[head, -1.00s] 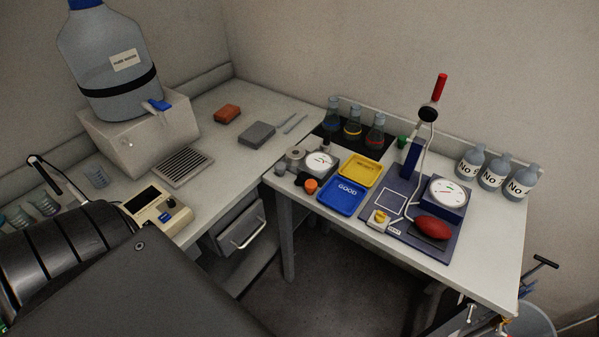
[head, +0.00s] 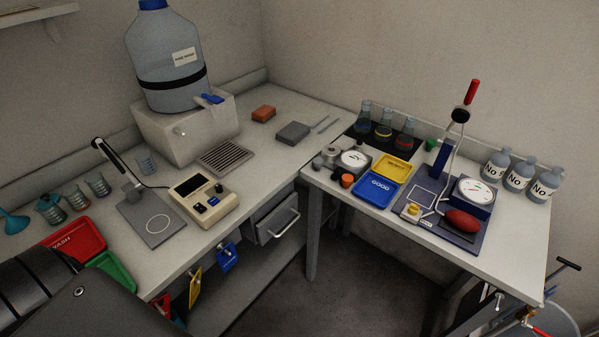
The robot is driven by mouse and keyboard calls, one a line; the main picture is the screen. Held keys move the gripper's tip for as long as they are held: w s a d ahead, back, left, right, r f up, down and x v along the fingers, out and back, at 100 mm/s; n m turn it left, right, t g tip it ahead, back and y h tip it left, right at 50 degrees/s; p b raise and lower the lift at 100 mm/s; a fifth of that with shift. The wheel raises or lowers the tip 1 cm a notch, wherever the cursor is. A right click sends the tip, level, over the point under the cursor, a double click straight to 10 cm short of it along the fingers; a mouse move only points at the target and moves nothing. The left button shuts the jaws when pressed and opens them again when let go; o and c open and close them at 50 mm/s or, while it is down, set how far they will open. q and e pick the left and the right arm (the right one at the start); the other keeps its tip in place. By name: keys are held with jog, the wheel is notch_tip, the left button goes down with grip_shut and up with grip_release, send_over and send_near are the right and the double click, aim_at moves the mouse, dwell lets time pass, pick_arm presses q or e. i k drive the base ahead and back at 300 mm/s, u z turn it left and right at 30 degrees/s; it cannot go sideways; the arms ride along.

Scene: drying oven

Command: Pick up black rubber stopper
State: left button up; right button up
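A small dark piece (head: 337,170) sits at the left end of the right bench, beside an orange stopper (head: 347,180) and the round dial gauge (head: 353,158). It may be the black rubber stopper, but it is too small to tell. A green stopper (head: 430,144) stands farther right, near the flasks. Neither of my grippers is in view. Only dark parts of my own body show at the lower left.
A blue GOOD tray (head: 375,190) and a yellow tray (head: 393,168) lie beside the gauge. A pump stand with a red bulb (head: 463,222) and numbered bottles (head: 519,176) are to the right. A large water bottle (head: 169,60) stands on the left bench.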

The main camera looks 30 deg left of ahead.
aim_at(339, 171)
jog(key=u, duration=0.25)
jog(key=i, duration=0.45)
jog(key=u, duration=2.45)
jog(key=k, duration=1)
jog(key=z, duration=1.85)
jog(key=i, duration=0.5)
jog(key=u, duration=0.05)
